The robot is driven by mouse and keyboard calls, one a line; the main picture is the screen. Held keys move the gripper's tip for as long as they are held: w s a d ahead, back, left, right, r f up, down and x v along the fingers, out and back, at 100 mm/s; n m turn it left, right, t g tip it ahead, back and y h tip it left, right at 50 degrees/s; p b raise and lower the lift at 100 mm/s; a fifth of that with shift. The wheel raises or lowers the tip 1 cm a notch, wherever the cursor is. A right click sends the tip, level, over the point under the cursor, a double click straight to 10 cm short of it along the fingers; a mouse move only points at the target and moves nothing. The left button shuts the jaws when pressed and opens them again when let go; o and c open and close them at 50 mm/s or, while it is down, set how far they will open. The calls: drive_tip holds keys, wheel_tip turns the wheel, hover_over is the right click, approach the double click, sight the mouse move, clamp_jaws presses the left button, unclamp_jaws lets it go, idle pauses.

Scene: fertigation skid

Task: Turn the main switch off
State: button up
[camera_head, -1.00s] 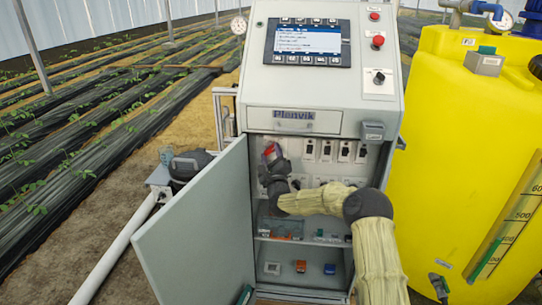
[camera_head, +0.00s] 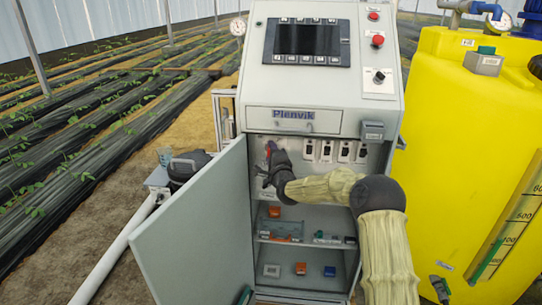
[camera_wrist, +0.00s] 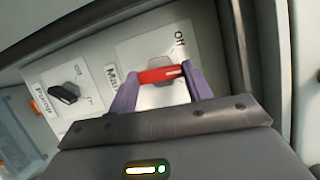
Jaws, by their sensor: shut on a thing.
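The main switch has a red handle (camera_wrist: 162,74) on a pale plate in the wrist view, with "Off" printed beside it and a partly hidden "Ma..." label. The white mark on the handle points toward the "Off" print. My gripper (camera_wrist: 155,88) is shut on the red handle, one finger at each end of it. In the head view my gripper (camera_head: 267,165) reaches into the upper left of the open cabinet (camera_head: 322,118), and only a bit of red shows there. The display (camera_head: 307,42) on the cabinet is dark.
A black pump switch (camera_wrist: 64,94) sits beside the main switch. Several breakers (camera_head: 326,151) line the panel to the right. The cabinet door (camera_head: 195,235) stands open at left. Shelves below hold small parts, including an orange one (camera_head: 300,269). A yellow tank (camera_head: 460,150) stands at right.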

drive_tip(key=shift+a+r+n+g+h+p, duration=0.15)
drive_tip(key=shift+n+g+h+p, duration=0.3)
drive_tip(key=shift+n+p, duration=0.65)
drive_tip(key=shift+d+r+n+g+h+p, duration=0.1)
drive_tip(key=shift+n+g+h+p, duration=0.4)
drive_tip(key=shift+n, duration=1.15)
drive_tip(key=shift+a+r+n+g+h+p, duration=0.15)
drive_tip(key=shift+n+g+h+p, duration=0.25)
drive_tip(key=shift+n+p, duration=0.75)
drive_tip(key=shift+d+n, duration=0.1)
drive_tip(key=shift+n, duration=0.2)
drive_tip(key=o, duration=1)
drive_tip(key=shift+f, duration=0.1)
drive_tip(key=shift+c, duration=0.2)
drive_tip(key=b+v, duration=0.2)
drive_tip(key=v, duration=1.5)
drive_tip(key=shift+b, duration=0.3)
